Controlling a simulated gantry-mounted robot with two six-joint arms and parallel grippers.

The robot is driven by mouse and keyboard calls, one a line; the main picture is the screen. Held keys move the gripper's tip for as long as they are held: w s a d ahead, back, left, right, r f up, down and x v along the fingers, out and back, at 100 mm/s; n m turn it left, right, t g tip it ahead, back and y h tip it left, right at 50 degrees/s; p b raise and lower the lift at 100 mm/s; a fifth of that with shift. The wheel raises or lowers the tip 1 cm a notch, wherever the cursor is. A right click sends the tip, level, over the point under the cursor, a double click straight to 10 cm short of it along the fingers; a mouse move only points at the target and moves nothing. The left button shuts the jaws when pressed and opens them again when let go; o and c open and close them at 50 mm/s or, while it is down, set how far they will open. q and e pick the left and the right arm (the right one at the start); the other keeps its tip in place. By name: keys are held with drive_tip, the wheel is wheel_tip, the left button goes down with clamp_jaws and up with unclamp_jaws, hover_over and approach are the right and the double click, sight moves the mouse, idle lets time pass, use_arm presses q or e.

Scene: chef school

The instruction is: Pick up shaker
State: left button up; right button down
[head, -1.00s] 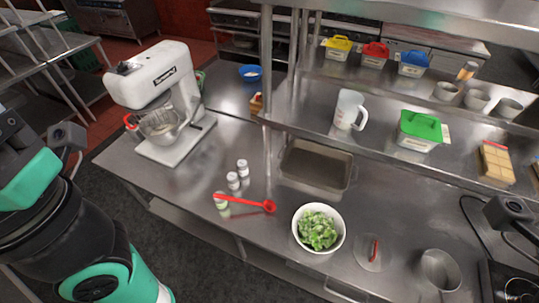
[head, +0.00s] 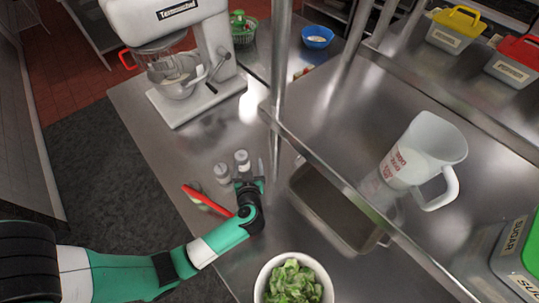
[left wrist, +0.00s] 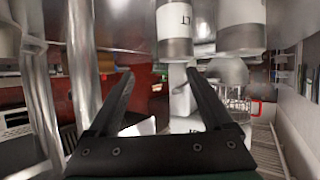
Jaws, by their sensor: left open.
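Two small white-labelled shakers with grey tops stand on the steel counter in the head view, one nearer (head: 222,174) and one farther back (head: 242,161). My left gripper (head: 250,182) is open, just right of the two shakers and low over the counter. In the left wrist view its two fingers (left wrist: 159,75) are apart with nothing gripped. Two shakers show there beyond the fingers, one near the middle (left wrist: 175,35) and one right of it (left wrist: 238,28). My right gripper is out of view.
A red spoon (head: 207,200) lies left of my left gripper. A bowl of greens (head: 263,275) stands in front, a metal tray (head: 318,208) to the right. The white mixer (head: 217,65) is behind. A shelf holds a measuring jug (head: 425,150).

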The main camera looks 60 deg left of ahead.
sight(242, 165)
use_arm(q)
drive_tip(key=s+f, duration=0.3)
drive_tip(key=shift+s+f+b, duration=0.2)
drive_tip(key=shift+f+b, duration=0.1)
drive_tip(key=shift+b, duration=0.05)
drive_tip(key=shift+w+r, duration=0.15)
drive_tip(key=shift+w, duration=0.1)
drive_tip(key=shift+w+a, duration=0.15)
drive_tip(key=shift+w, duration=0.05)
drive_tip(key=b+x, duration=0.2)
drive_tip(key=x, duration=0.3)
drive_tip(key=shift+a, duration=0.25)
drive_tip(key=b+x, duration=0.1)
drive_tip(key=x, duration=0.1)
drive_tip(key=b+x, duration=0.1)
drive_tip(key=x, duration=0.2)
drive_tip(key=shift+f+b, duration=0.35)
drive_tip(key=shift+b, duration=0.05)
drive_tip(key=shift+w+a, duration=0.1)
drive_tip(key=shift+a, duration=0.2)
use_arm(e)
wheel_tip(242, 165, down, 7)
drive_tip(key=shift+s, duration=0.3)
use_arm(q)
drive_tip(key=c, duration=1.3)
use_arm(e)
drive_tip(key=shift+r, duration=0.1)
